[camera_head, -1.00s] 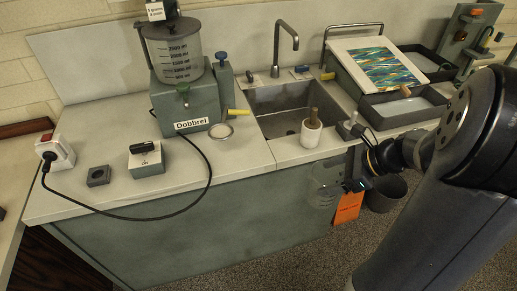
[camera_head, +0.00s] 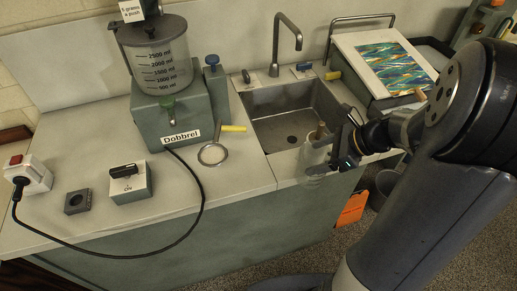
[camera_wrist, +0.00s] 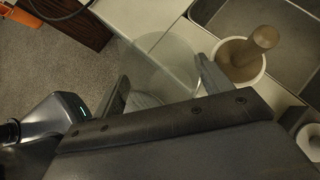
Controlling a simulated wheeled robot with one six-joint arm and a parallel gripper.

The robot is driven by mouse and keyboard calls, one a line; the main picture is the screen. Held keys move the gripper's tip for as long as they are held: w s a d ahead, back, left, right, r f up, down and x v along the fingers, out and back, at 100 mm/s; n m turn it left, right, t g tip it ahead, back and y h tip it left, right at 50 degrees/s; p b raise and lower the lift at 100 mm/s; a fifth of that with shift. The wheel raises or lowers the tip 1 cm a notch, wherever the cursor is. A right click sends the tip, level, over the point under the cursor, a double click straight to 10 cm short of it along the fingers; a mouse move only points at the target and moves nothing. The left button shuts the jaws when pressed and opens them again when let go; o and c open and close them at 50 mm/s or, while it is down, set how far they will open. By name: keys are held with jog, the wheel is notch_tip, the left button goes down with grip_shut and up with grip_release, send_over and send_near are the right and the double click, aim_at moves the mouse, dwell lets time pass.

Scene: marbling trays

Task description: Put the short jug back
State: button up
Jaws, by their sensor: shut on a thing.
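The short jug (camera_head: 312,163) is clear and see-through. My gripper (camera_head: 334,158) is shut on it and holds it at the front edge of the counter, right of centre in the head view. In the wrist view the jug (camera_wrist: 160,62) sits between the two fingers of my gripper (camera_wrist: 165,88), and its lower part is hidden by the gripper body.
The Dobbrel machine (camera_head: 168,125) stands at the back left of the ring. A sink (camera_head: 290,112) lies behind the jug. A white pot (camera_wrist: 222,62) with a wooden handle stands close beside the jug. A switch box (camera_head: 130,185) and cable (camera_head: 199,190) occupy the left counter.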

jog(key=w+a+p, duration=0.1)
jog(key=w+a, duration=0.1)
jog(key=a, duration=0.5)
jog(key=w+a+f+p, duration=0.1)
jog(key=w+a, duration=0.2)
jog(key=a, duration=0.5)
jog(key=shift+w+f, duration=0.2)
jog(key=shift+f, duration=0.05)
jog(key=shift+d, duration=0.1)
jog(key=shift+f, duration=0.2)
jog(key=o, duration=1.7)
jog(key=shift+c, duration=0.2)
jog(key=shift+r, duration=0.15)
